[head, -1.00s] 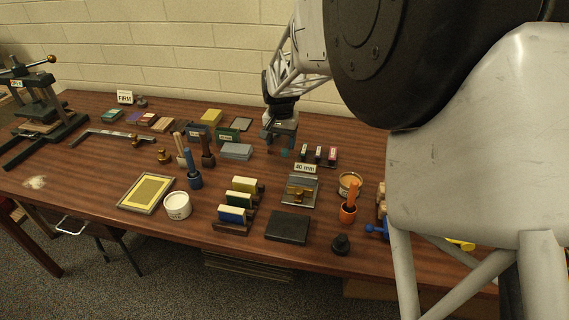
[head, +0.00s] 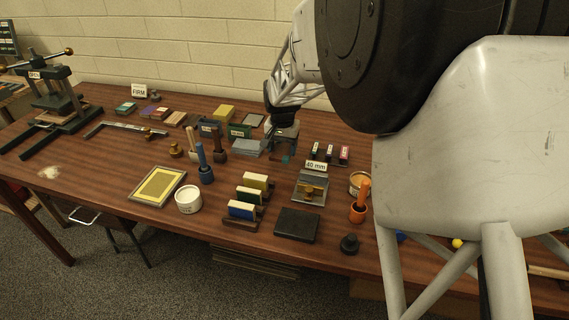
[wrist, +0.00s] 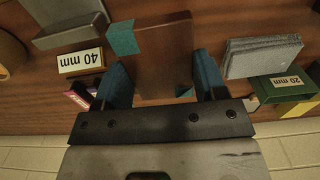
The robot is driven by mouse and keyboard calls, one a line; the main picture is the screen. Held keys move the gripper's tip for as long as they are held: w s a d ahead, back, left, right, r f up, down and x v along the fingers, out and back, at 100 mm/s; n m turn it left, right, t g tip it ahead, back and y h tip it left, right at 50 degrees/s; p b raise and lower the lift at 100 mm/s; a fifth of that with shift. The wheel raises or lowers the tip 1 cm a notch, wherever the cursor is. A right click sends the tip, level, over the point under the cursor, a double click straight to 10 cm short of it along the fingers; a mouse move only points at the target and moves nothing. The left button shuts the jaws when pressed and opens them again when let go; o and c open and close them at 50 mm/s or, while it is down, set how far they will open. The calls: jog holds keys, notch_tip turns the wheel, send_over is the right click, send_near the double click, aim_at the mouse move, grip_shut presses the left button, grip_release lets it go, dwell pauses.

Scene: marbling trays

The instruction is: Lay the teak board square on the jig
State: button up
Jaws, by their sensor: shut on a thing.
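My gripper (wrist: 163,80) is shut on a brown wooden board, the teak board (wrist: 170,50), which has a teal patch at one corner. In the head view my gripper (head: 284,150) is over the middle back of the table, and the board is hard to make out against the brown wood. A grey metal fixture (head: 303,198) with a brass piece on it stands nearer the front, behind it a "40 mm" card (head: 316,166). It looks like the jig, but I cannot be sure. Its grey plate also shows at the upper left of the wrist view (wrist: 70,32).
A stack of grey slabs (head: 249,148) lies close left of my gripper. Small label-topped blocks (head: 328,153) stand to the right.

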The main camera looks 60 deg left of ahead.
aim_at(282, 170)
jog(key=shift+f, duration=0.95)
jog(key=shift+f, duration=0.1)
jog(key=shift+f, duration=2.4)
jog(key=shift+f, duration=0.1)
jog(key=o, duration=1)
notch_tip(282, 170, up, 12)
jog(key=shift+r, duration=0.1)
